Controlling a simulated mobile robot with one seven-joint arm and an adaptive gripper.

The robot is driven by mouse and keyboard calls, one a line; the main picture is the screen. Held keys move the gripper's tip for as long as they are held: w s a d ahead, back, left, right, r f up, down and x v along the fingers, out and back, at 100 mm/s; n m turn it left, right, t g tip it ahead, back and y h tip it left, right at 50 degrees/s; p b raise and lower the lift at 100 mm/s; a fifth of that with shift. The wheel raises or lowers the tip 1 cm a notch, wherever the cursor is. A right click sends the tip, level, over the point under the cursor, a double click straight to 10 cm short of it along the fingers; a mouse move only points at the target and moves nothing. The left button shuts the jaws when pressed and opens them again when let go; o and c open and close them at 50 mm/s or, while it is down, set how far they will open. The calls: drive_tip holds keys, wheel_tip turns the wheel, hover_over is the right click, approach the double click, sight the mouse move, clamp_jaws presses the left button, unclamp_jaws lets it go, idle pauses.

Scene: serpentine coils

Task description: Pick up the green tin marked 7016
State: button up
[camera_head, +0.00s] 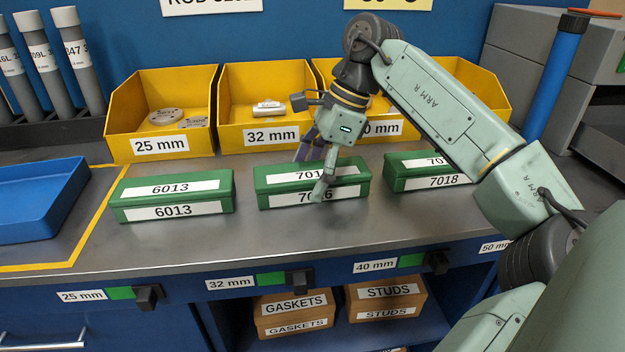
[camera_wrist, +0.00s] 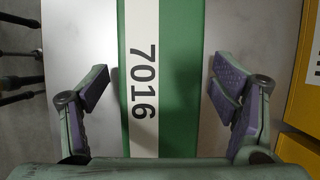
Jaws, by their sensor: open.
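The green tin marked 7016 (camera_head: 272,176) lies on the grey bench, between two similar green tins. Its white label with 7016 also shows in the wrist view (camera_wrist: 185,75), running up the middle of that picture. My gripper (camera_head: 314,172) is over the tin's right half, and its fingers cover part of the label. In the wrist view my open gripper (camera_wrist: 160,93) has one finger on each side of the tin, with a gap to each edge. Whether the fingertips are at the tin's height or above it, I cannot tell.
The green tin 6013 (camera_head: 172,196) lies to the left and the green tin 7018 (camera_head: 405,173) to the right. Yellow bins (camera_head: 160,110) stand behind. A blue tray (camera_head: 38,200) is at the far left. Bare bench lies in front of the tins.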

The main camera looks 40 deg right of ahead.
drive_tip(key=shift+c, duration=0.5)
clamp_jaws()
idle(0.5)
